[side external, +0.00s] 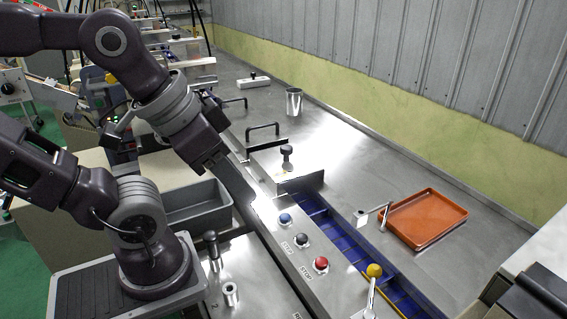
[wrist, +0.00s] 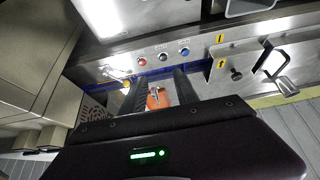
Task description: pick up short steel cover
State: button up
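A short steel cover (side external: 268,167) with a black knob (side external: 286,153) lies over the blue conveyor channel (side external: 325,222) in the side external view. In the wrist view, a steel plate with a dark knob (wrist: 236,74) and yellow labels shows right of the fingers; it looks like the same cover. My gripper (side external: 222,170) is in the air to the left of the cover, apart from it. In the wrist view, its two dark fingers (wrist: 158,76) stand apart with nothing held between them.
Blue, black and red buttons (side external: 302,241) sit on the panel in front. A yellow-knobbed lever (side external: 374,270) stands at right. An orange tray (side external: 425,218), steel cup (side external: 293,102) and black handle (side external: 262,130) are farther back. A grey bin (side external: 198,205) is beside my arm.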

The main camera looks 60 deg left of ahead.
jog(key=o, duration=0.4)
jog(key=m+g+y, duration=0.4)
jog(key=m+y, duration=0.7)
jog(key=m, duration=0.3)
send_over(285, 146)
jog(key=s+d, duration=0.6)
jog(key=s, duration=0.5)
notch_tip(285, 146, down, 7)
jog(key=w+f+m+t, duration=0.1)
jog(key=w+m, duration=0.2)
jog(key=w+a+f+m+t+y, duration=0.1)
jog(key=w+f+m, duration=0.1)
jog(key=w, duration=0.2)
jog(key=w+a+f+m+t, duration=0.1)
jog(key=w+m, duration=0.2)
jog(key=shift+w+f+m+y, duration=0.2)
jog(key=shift+f+m+y, duration=0.05)
jog(key=shift+m+y, duration=0.05)
jog(key=shift+t, duration=0.4)
jog(key=x, duration=0.6)
jog(key=shift+s+a+f, duration=0.1)
jog(key=shift+s+a, duration=0.15)
jog(key=shift+a, duration=0.15)
